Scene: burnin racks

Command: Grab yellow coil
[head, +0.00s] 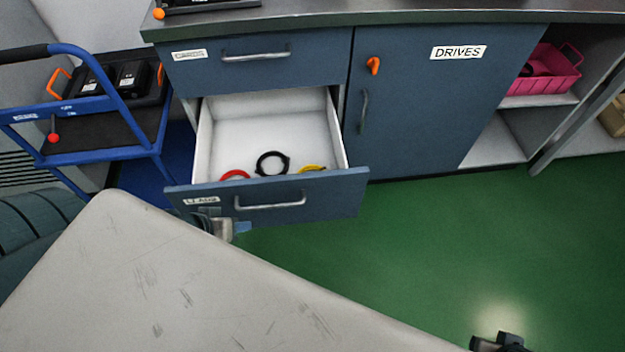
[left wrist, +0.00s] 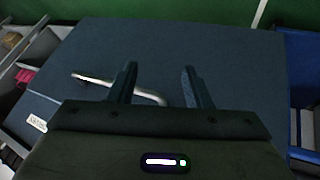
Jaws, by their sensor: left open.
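The yellow coil (head: 312,168) lies in the open lower drawer (head: 202,150), against the inside of its front panel and partly hidden by it. A black coil (head: 272,163) and a red coil (head: 235,175) lie to its left. My left gripper (head: 236,228) is just in front of the drawer's front panel, below its handle (head: 270,202) and outside the drawer. In the left wrist view my left gripper (left wrist: 160,84) is open and empty, facing the blue panel, with the bar handle (left wrist: 148,95) showing between the fingers. My right gripper (head: 500,342) is only partly visible at the bottom edge.
A light scuffed surface (head: 180,290) fills the lower left foreground. A blue cart (head: 110,105) stands left of the cabinet. The DRIVES door (head: 420,110) is shut, and a pink bin (head: 548,75) sits on a shelf at right. Green floor (head: 450,230) is clear at right.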

